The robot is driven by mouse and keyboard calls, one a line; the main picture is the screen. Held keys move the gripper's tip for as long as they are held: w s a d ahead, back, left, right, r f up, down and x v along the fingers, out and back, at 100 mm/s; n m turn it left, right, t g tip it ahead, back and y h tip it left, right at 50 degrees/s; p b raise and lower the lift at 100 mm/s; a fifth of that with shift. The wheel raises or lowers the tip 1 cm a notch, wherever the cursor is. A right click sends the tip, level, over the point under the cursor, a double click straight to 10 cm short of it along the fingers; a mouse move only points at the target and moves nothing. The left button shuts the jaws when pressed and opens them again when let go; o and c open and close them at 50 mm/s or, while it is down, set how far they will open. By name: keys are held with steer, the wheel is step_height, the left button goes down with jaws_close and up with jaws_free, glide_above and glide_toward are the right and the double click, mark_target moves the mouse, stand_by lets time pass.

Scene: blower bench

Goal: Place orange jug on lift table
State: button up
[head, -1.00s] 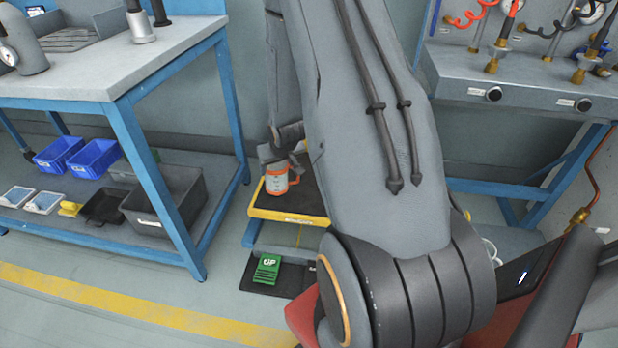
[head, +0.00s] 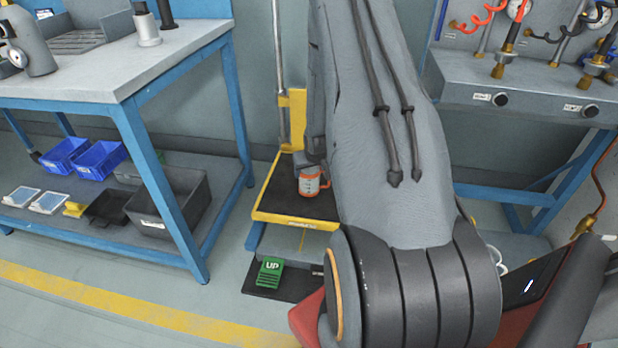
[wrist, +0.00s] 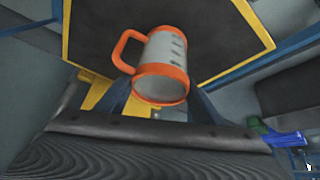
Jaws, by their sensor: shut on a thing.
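The orange jug (head: 309,182) is pale with orange rims and an orange handle. It also shows in the wrist view (wrist: 166,62), tilted in the picture, with its handle at the left. My gripper (head: 304,162) is shut on the jug, mostly hidden behind my arm in the head view. The lift table (head: 265,214) has a dark top with a yellow rim; its top also shows behind the jug in the wrist view (wrist: 222,40). The jug is over the lift table's top. I cannot tell whether it touches it.
A green UP pedal (head: 270,271) lies on a dark mat in front of the lift table. A blue-legged workbench (head: 130,75) with bins on its lower shelf stands at the left. A gauge bench (head: 530,95) stands at the right. A yellow post (head: 292,115) rises behind the lift table.

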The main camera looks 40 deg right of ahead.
steer(key=shift+f, duration=1.2)
steer(key=shift+f, duration=0.15)
steer(key=o, duration=1.5)
steer(key=shift+o, duration=0.2)
steer(key=p+v, duration=0.3)
steer(key=v, duration=0.9)
steer(key=s+a+r+n+g+y, duration=0.15)
steer(key=a+r, duration=0.35)
steer(key=a, duration=0.5)
steer(key=s+a+r+n, duration=0.1)
steer(key=s+a+r, duration=0.1)
steer(key=a+r, duration=0.55)
steer(key=s+a+r+n+g+y, duration=0.1)
steer(key=a+r+n, duration=0.15)
steer(key=a, duration=0.95)
steer(key=s+a+r+n+g, duration=0.1)
steer(key=s+a+r, duration=0.4)
steer(key=s, duration=0.5)
steer(key=s+a+r+n+g, duration=0.2)
steer(key=s+a+r, duration=0.2)
steer(key=s+a, duration=0.5)
steer(key=shift+s+a+r+n+y, duration=0.3)
steer(key=shift+s+r+y, duration=0.05)
steer(key=shift+s, duration=0.8)
